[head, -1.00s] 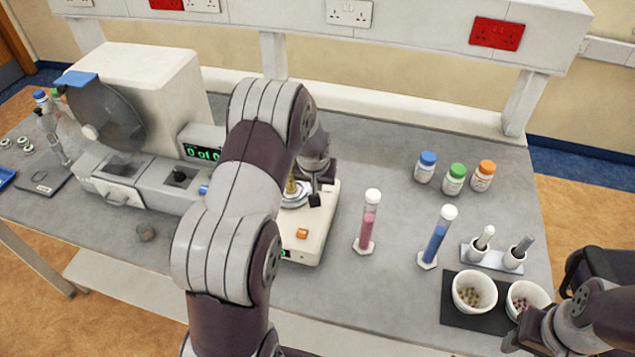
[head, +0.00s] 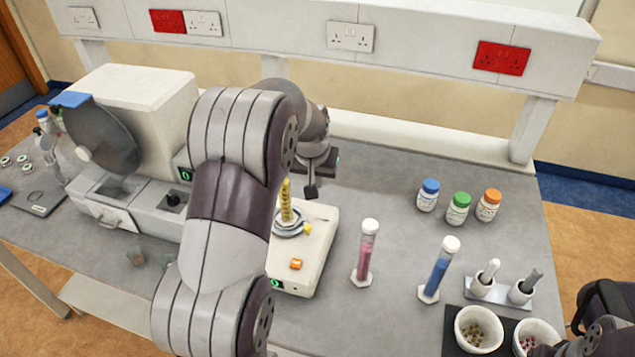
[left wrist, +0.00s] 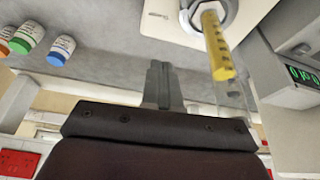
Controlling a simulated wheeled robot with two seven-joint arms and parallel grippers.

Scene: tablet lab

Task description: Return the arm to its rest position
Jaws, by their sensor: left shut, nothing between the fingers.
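My left arm comes in from the left of the head view and arches over the bench. My left gripper (head: 311,189) hangs over the bench behind a white balance-like device, shut and empty. In the left wrist view its fingers (left wrist: 157,80) are together with nothing between them. A yellow-filled cylinder (head: 286,202) stands on the round plate of the white device (head: 313,245), apart from the gripper. The cylinder also shows in the left wrist view (left wrist: 217,45). My right arm shows at the lower right of the head view, with its fingertips out of sight.
Pink (head: 366,253) and blue (head: 438,270) tubes stand right of the device. Blue-, green- and orange-capped bottles (head: 458,209) stand farther back. White bowls (head: 480,330) sit at front right. A large machine (head: 150,110) stands at left. A socket rail (head: 430,40) runs behind.

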